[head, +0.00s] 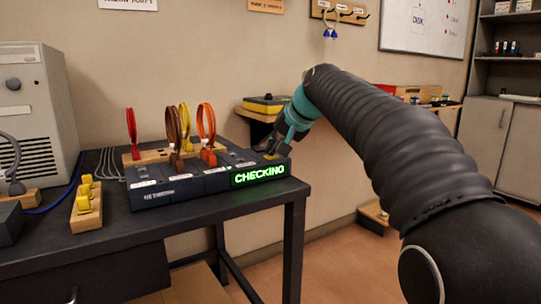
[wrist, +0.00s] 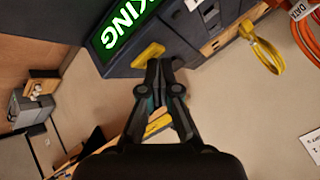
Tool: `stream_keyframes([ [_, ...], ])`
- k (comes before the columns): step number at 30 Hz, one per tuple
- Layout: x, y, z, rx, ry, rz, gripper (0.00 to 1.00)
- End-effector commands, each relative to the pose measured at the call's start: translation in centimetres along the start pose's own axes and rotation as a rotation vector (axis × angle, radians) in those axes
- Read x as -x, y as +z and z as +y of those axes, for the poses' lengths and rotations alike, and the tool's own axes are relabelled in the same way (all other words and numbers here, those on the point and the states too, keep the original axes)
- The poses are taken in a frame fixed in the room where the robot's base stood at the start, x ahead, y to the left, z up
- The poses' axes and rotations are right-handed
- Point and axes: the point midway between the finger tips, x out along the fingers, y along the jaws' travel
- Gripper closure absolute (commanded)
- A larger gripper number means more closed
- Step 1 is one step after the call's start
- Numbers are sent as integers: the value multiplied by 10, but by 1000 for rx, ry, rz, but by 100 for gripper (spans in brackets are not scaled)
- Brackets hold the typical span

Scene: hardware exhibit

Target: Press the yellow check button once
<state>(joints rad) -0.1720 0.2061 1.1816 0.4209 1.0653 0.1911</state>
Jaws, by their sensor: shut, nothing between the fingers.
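The dark console box (head: 165,197) sits on the black table, and its front display (head: 258,175) glows green and reads CHECKING. The yellow check button (wrist: 147,54) is on the console's top beside the display; in the head view only a little yellow (head: 270,156) shows below my gripper. My gripper (head: 268,149) is shut and empty, pointing down at the console's right end. In the wrist view its fingertips (wrist: 160,66) are right beside the yellow button; I cannot tell whether they touch it.

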Motion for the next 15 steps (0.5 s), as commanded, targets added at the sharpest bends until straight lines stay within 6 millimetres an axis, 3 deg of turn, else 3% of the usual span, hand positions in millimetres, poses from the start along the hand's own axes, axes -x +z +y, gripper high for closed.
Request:
stream_keyframes([
  [15,9,-7,-7,0,0,0,100],
])
